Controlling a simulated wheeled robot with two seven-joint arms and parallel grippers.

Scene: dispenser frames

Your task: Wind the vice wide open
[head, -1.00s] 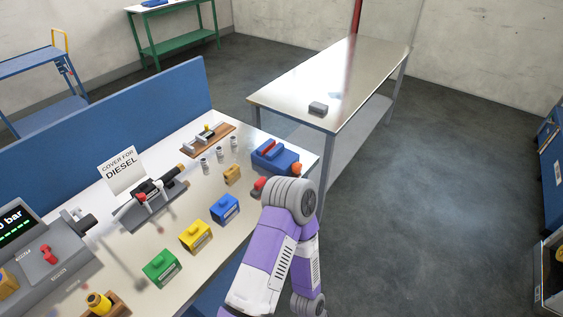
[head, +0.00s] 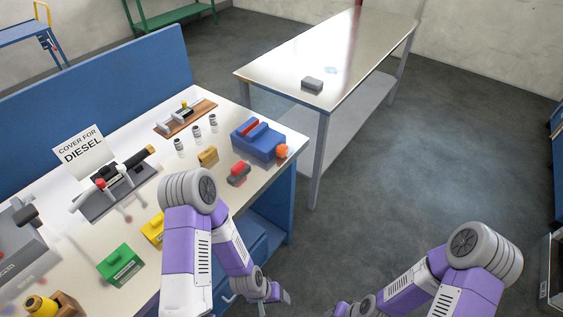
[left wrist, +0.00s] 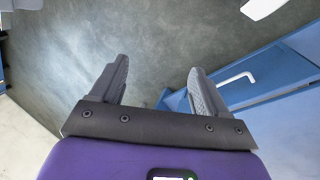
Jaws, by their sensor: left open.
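The vice (head: 262,147) is a blue block at the right end of the bench top, with an orange knob (head: 283,151) on its right side. A red strip (head: 249,126) shows at its top beside a blue ridge; I cannot tell how wide the jaws stand. My left gripper (head: 277,297) hangs low beside the bench front, well below the vice and apart from it. In the left wrist view its two fingers (left wrist: 156,88) are spread and empty, over the floor. My right gripper (head: 340,308) is small and partly cut off at the bottom edge.
A grey-and-red object (head: 238,173) and a tan block (head: 208,156) sit near the vice. Several small cylinders stand behind. A blue drawer unit (left wrist: 250,75) with a white handle is close to my left gripper.

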